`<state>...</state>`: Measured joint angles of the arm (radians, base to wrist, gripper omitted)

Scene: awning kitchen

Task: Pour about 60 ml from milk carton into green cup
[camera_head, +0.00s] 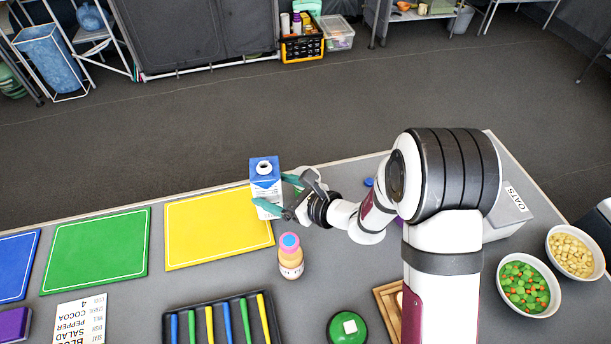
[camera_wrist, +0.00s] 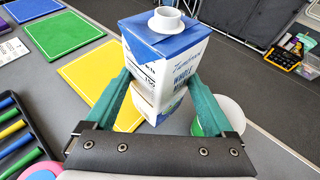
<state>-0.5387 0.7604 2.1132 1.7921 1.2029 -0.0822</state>
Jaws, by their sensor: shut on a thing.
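The milk carton (camera_head: 265,177) is blue and white with a round white spout on top. It stands upright between the teal fingers of my gripper (camera_head: 274,191), which is shut on it. It also fills the upper middle of the wrist view (camera_wrist: 160,45). I cannot tell whether its base touches the table. What looks like the green cup (camera_wrist: 231,108), with a pale inside, is just beyond my right finger in the wrist view and partly hidden by it. In the head view my gripper covers most of it.
A yellow mat (camera_head: 210,230) lies left of the carton. A bottle with a pink and blue top (camera_head: 290,258) stands in front of my gripper. A black rack of coloured sticks (camera_head: 190,302), a green round item (camera_head: 340,333) and two bowls of food (camera_head: 528,311) are nearer.

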